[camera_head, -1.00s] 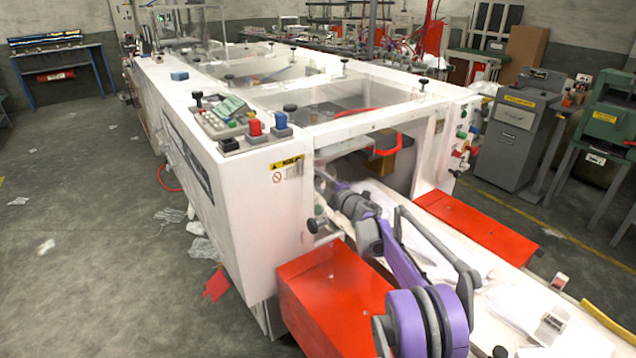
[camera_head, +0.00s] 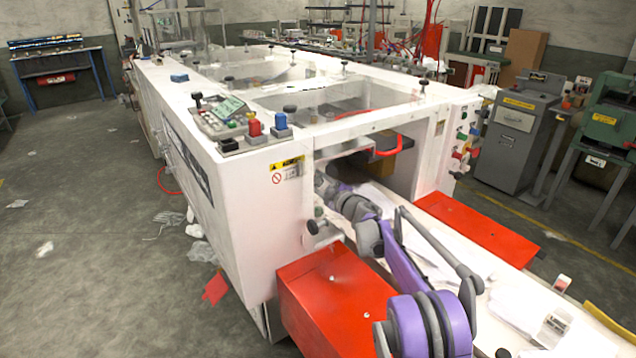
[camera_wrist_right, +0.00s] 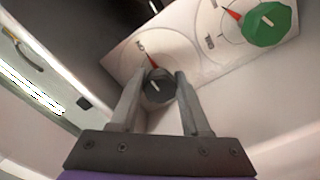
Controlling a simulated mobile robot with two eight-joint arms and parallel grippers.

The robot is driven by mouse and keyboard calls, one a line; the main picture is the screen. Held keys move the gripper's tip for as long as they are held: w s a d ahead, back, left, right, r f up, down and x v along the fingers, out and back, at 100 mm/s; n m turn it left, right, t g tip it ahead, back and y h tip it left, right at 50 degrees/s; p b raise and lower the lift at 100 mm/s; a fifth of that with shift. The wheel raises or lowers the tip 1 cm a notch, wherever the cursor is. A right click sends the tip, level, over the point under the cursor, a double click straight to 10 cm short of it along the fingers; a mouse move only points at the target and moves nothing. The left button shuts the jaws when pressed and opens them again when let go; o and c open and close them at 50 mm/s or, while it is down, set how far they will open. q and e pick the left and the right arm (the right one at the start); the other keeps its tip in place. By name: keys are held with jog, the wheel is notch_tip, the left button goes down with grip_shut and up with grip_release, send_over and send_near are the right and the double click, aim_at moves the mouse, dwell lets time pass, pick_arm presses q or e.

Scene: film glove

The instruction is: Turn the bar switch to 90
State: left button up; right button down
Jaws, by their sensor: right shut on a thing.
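In the right wrist view, a dark round switch (camera_wrist_right: 157,88) with a pale bar mark on its face sits on a white panel (camera_wrist_right: 122,62). A red pointer mark (camera_wrist_right: 150,61) lies just above it on the panel. My right gripper (camera_wrist_right: 162,77) has its two grey fingers on either side of the switch and is shut on it. In the head view, my purple and grey right arm reaches to the front end of the white machine (camera_head: 222,200). Its fingertips and the switch cannot be made out there. My left gripper is not in view.
A green knob (camera_wrist_right: 269,24) with its own red pointer is on the same panel, up and right of the switch. Red boxes (camera_head: 335,300) and (camera_head: 478,230) flank the machine's white bed. The grey floor (camera_head: 90,240) at left is mostly open.

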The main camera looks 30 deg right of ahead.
jog(key=shift+c, duration=1.9)
grip_release()
jog(key=s, duration=1.1)
jog(key=shift+d, duration=0.45)
jog(key=shift+f, duration=0.1)
